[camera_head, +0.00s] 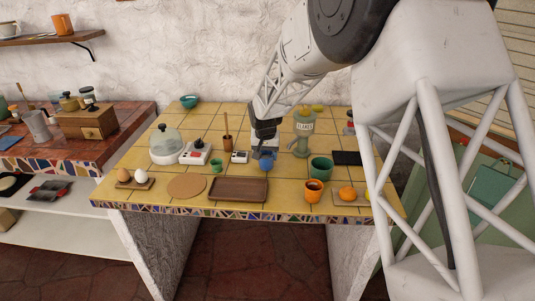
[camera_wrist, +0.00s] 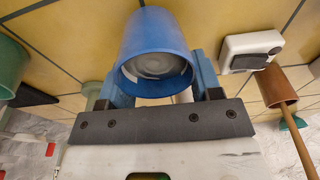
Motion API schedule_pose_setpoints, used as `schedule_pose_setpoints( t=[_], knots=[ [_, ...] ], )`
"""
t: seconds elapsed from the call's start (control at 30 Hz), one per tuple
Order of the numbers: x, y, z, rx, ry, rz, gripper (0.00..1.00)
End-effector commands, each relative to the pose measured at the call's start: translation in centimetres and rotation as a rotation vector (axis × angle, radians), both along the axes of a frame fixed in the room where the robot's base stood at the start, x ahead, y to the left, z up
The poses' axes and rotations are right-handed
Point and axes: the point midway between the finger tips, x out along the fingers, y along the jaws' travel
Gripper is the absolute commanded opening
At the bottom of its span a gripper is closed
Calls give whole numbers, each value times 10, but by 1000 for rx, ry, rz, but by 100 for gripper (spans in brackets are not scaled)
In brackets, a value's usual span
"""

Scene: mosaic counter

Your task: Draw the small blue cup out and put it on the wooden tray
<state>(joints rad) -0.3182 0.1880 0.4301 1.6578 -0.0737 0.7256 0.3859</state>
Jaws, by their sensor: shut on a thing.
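The small blue cup (camera_head: 264,167) is toward the middle of the yellow tiled counter, behind the right end of the wooden tray. In the wrist view the blue cup (camera_wrist: 155,40) fills the top middle, with its pale inside showing. My gripper (camera_head: 264,151) comes down from above and behind the cup. In the wrist view my gripper (camera_wrist: 160,90) has blue fingers on both sides of the cup, shut on it. I cannot tell whether the cup's base touches the counter. The wooden tray (camera_head: 240,181) is dark brown, rectangular and empty, near the front edge.
Left are a small white device (camera_head: 240,157), a mortar (camera_head: 228,145) and a little green cup (camera_head: 216,167). A round cork mat (camera_head: 187,186) lies left of the tray.

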Motion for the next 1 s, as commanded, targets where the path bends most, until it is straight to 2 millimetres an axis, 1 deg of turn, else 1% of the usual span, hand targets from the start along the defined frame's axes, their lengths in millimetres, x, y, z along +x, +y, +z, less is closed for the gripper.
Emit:
schedule_pose_setpoints(
  t=[0.63, 1.0],
  knots=[
    [-13, 12, 1, 0, -1, 0, 16],
    [-15, 13, 1, 0, -1, 0, 16]
  ],
)
